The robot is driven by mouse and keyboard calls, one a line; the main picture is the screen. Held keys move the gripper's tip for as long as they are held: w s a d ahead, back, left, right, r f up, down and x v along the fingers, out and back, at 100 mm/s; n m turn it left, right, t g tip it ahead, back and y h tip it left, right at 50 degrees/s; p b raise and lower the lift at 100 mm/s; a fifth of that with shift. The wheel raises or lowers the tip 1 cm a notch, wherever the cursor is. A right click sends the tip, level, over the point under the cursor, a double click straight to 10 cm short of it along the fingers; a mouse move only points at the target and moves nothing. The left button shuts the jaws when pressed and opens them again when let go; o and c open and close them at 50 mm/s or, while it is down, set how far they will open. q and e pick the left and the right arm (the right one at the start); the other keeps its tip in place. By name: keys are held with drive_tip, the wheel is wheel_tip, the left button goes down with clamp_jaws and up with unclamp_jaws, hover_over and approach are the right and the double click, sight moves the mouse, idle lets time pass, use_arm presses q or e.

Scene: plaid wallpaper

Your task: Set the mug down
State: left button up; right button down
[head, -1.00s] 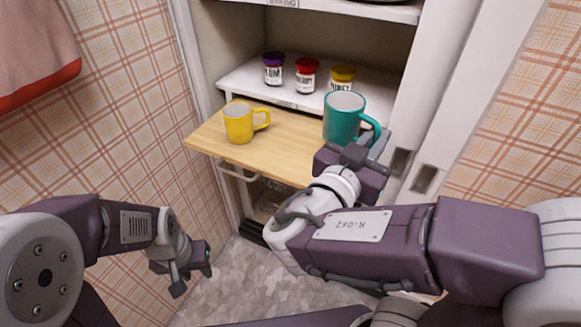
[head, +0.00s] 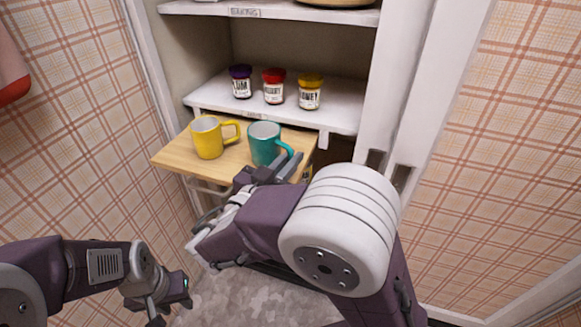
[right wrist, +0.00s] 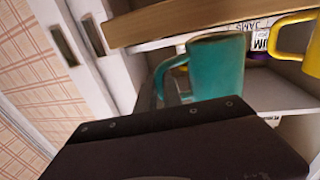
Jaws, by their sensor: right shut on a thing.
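The teal mug (head: 264,146) is upright over the right part of the pull-out wooden board (head: 177,157), with its handle toward the right. My right gripper (head: 285,165) is shut on the mug at its handle side. The right wrist view is rolled over; it shows the teal mug (right wrist: 217,70) close to the board's edge (right wrist: 200,20). I cannot tell whether the mug's base touches the board. My left gripper (head: 170,300) is low at the left, away from the mug, open and empty.
A yellow mug (head: 207,138) stands on the board just left of the teal mug, its handle pointing toward it. Three jars stand on the white shelf (head: 215,100) behind: plum (head: 241,84), a red-lidded jar (head: 273,88) and honey (head: 309,93). The cabinet's side (head: 365,110) rises at the right.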

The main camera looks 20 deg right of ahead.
drive_tip(key=shift+f, duration=0.8)
drive_tip(key=shift+r, duration=0.1)
use_arm(q)
drive_tip(key=shift+f, duration=0.3)
use_arm(e)
drive_tip(key=c, duration=1.5)
unclamp_jaws()
use_arm(q)
drive_tip(key=shift+f, duration=0.2)
